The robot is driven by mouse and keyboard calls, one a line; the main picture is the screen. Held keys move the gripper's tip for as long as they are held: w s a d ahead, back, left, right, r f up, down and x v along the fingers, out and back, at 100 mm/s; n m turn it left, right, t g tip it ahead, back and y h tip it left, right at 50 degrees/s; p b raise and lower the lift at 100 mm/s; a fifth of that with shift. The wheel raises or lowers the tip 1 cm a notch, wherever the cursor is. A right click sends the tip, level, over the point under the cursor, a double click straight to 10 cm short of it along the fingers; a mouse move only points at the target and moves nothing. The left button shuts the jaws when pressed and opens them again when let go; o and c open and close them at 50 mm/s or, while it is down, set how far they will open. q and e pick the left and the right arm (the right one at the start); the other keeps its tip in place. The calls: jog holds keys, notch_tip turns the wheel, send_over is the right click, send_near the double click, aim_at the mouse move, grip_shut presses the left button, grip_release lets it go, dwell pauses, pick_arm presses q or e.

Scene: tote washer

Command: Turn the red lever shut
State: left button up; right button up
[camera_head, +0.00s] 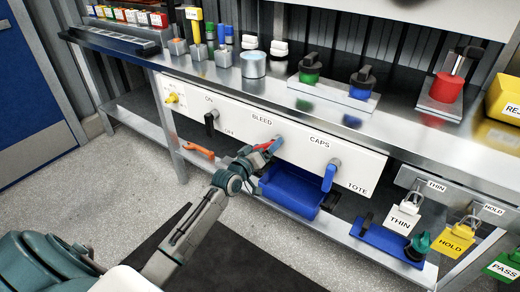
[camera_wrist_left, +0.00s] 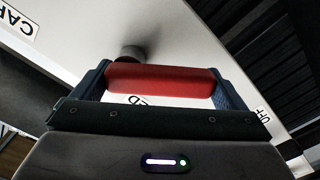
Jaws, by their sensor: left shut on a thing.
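The red lever (camera_head: 265,144) sits on the white front panel (camera_head: 300,150) of the bench, below the BLEED label and left of CAPS. It points from its grey pivot toward the lower left in the head view. My left gripper (camera_head: 261,149) is shut on the lever. In the wrist view the red lever (camera_wrist_left: 160,78) spans the gap between the two fingers, with its grey pivot just behind it. The fingers partly cover the lever in the head view. My right gripper is not in view.
A black lever (camera_head: 210,124) and a yellow valve (camera_head: 173,98) sit left on the panel; a blue lever (camera_head: 329,177) hangs at its right. An orange wrench (camera_head: 198,150) is below the panel. A blue tote (camera_head: 291,192) stands on the lower shelf close to my left gripper.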

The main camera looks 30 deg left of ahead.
pick_arm(q)
jog(key=n+p, duration=0.1)
jog(key=n, duration=0.1)
jog(key=d+f+n+p, duration=0.1)
jog(key=n, duration=0.2)
jog(key=d+n+p, duration=0.1)
jog(key=n, duration=0.2)
jog(key=shift+s+f, duration=0.1)
jog(key=shift+f, duration=0.05)
jog(key=shift+d+f+n+p, duration=0.1)
jog(key=shift+d+n+p, duration=0.1)
jog(key=shift+n, duration=0.45)
jog(key=shift+d+f+n+p, duration=0.1)
jog(key=shift+n+p, duration=0.05)
jog(key=shift+n, duration=0.5)
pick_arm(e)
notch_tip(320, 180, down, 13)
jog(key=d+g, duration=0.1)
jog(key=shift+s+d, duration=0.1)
pick_arm(q)
jog(key=o, duration=1)
jog(key=shift+o, duration=0.2)
jog(key=s+p, duration=0.1)
jog(key=s, duration=0.9)
jog(key=shift+s+a+p, duration=0.4)
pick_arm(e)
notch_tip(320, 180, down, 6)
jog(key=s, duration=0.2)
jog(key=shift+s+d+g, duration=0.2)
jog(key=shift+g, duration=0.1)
